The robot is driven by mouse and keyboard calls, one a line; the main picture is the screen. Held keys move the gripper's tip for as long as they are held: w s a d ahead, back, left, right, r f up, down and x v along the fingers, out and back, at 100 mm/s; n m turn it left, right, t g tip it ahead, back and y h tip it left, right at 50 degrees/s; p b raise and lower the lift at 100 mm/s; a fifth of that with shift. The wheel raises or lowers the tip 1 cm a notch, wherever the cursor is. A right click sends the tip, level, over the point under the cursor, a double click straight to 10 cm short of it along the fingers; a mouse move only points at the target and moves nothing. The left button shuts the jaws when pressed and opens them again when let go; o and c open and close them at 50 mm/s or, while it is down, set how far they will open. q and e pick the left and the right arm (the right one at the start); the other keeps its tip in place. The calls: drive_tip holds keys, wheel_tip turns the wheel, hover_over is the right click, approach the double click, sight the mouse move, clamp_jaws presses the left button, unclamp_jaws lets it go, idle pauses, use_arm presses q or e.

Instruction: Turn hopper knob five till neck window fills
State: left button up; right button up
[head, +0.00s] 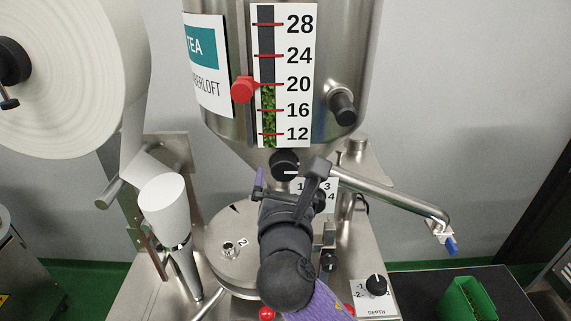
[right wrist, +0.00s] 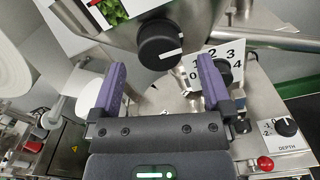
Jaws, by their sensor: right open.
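The steel hopper (head: 225,125) has a scale strip (head: 297,70) with a window of green tea up to about the 20 mark. A black knob with a white line (head: 284,165) sits on its neck; the line points right. The knob also shows in the right wrist view (right wrist: 168,46). My right gripper (head: 288,178) is open, with purple fingers either side of the line to this knob. In the wrist view the fingertips (right wrist: 161,65) are apart, the knob beyond them, not gripped. No separate neck window can be made out. My left gripper is not in view.
A numbered dial plate (right wrist: 234,54) with another black knob (right wrist: 227,72) is close by my right finger. A depth knob (head: 376,285) is at lower right. A steel pipe (head: 390,197) crosses right.

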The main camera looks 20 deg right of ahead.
sight(284, 168)
drive_tip(key=x, duration=0.2)
drive_tip(key=shift+w, duration=0.3)
drive_tip(key=c, duration=1.3)
